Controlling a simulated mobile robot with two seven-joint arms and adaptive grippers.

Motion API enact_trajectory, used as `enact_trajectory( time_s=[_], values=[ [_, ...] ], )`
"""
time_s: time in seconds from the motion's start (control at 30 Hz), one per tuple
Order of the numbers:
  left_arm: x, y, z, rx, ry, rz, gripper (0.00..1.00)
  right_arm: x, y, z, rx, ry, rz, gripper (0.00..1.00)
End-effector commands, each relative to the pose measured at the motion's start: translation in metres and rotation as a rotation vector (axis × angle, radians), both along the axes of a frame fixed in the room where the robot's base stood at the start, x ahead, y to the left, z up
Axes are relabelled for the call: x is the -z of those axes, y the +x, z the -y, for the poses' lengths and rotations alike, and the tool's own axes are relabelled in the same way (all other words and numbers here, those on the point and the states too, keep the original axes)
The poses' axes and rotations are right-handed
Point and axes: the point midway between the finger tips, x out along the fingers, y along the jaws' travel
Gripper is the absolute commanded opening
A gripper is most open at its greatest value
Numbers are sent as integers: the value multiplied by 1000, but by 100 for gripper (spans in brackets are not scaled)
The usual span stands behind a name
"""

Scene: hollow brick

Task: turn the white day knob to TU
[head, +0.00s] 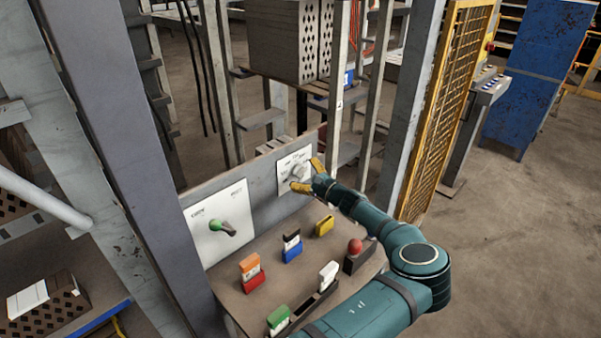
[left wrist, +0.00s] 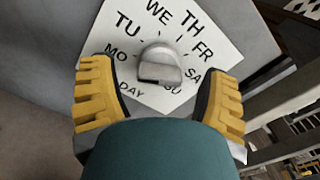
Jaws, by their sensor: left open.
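The white day knob (head: 297,171) sits on a white dial plate (left wrist: 208,34) on the upright panel. In the left wrist view the knob (left wrist: 160,66) is ringed by the labels MO, TU, WE, TH, FR, SA and SU, with TU at upper left. I cannot tell for sure which label it points at. My left gripper (head: 309,177) is open in front of the dial. In the left wrist view its yellow fingers (left wrist: 158,78) stand on either side of the knob, with gaps on both sides. My right gripper is not in view.
A green knob (head: 220,226) on another white plate is to the left. The desk below holds a red ball-topped box (head: 356,252), a yellow block (head: 324,226) and several coloured blocks. A grey post (head: 125,150) stands at left, a yellow mesh fence (head: 447,110) at right.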

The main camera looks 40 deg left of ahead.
Motion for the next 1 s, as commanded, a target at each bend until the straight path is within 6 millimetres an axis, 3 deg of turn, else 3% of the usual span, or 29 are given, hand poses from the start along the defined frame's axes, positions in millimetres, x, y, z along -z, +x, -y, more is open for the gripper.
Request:
enact_trajectory(
  time_s=[0.2, 0.5, 0.57, 0.7, 1.0],
  values=[
    [0, 2, -16, 0, -1, 0, 76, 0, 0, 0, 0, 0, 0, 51],
    [0, 2, -18, 0, -1, 1, 76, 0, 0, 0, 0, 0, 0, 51],
    [0, 2, -17, 0, -1, 1, 59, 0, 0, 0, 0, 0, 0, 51],
    [0, 2, -17, 0, -1, 1, 10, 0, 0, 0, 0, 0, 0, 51],
    [0, 1, -17, 0, 0, -5, 7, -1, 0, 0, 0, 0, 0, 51]
  ],
)
